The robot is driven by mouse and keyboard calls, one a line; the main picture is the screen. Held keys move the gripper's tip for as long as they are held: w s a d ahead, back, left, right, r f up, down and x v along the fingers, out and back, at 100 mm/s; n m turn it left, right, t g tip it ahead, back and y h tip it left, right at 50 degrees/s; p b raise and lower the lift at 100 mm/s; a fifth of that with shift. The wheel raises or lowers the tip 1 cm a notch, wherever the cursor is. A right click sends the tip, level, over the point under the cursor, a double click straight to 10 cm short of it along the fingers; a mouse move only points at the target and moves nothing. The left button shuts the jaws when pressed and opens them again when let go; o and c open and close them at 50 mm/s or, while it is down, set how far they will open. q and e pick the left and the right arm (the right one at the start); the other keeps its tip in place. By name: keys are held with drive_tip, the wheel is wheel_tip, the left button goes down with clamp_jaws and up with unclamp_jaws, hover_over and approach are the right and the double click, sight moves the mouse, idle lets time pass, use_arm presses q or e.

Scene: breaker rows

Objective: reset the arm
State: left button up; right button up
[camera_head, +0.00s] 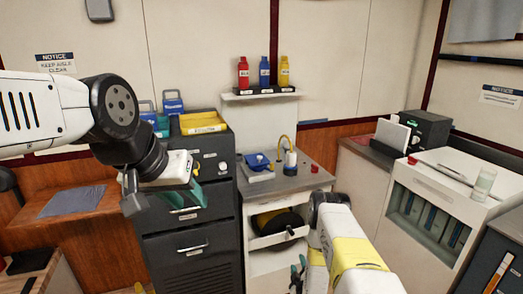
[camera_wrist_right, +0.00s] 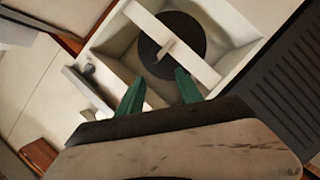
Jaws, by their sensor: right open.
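My left gripper (camera_head: 190,195) hangs from the left arm in the head view, in front of the dark drawer cabinet. Its teal fingertips are small and partly hidden, so their gap is unclear. My right gripper (camera_head: 298,273) is low in the head view, in front of the white shelf unit, partly hidden by my right arm. In the right wrist view its two teal fingers (camera_wrist_right: 160,92) stand apart with nothing between them. Beyond them is an open white compartment with a black round object (camera_wrist_right: 185,32).
The dark drawer cabinet (camera_head: 189,245) bears a yellow tray (camera_head: 203,123). A grey counter (camera_head: 290,185) holds a blue item (camera_head: 259,161). Red, blue and yellow bottles (camera_head: 264,73) stand on a wall shelf. A white cabinet (camera_head: 456,180) stands at right.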

drive_tip(key=w+d+r+m+g, duration=0.1)
drive_tip(key=w+r, duration=0.4)
drive_tip(key=r, duration=0.3)
drive_tip(key=w+r+m+g, duration=0.1)
drive_tip(key=w+r, duration=0.4)
drive_tip(key=r, duration=0.2)
drive_tip(key=s+r+m+g, duration=0.2)
drive_tip(key=s+r, duration=0.2)
drive_tip(key=r, duration=0.9)
drive_tip(key=s+r+m+g, duration=0.1)
drive_tip(key=s+r+m, duration=0.2)
drive_tip(key=r, duration=1)
drive_tip(key=s+r+m+g, duration=0.1)
drive_tip(key=s+r, duration=0.3)
drive_tip(key=s, duration=0.7)
drive_tip(key=s+a+r+m+g+y, duration=0.1)
drive_tip(key=s+r, duration=0.3)
drive_tip(key=s, duration=0.7)
drive_tip(key=s+r+m+g+y, duration=0.1)
drive_tip(key=s+r, duration=0.3)
drive_tip(key=s, duration=0.7)
drive_tip(key=shift+s+a+r+m+g, duration=0.15)
drive_tip(key=shift+a+r+m+g, duration=0.2)
drive_tip(key=shift+g, duration=0.25)
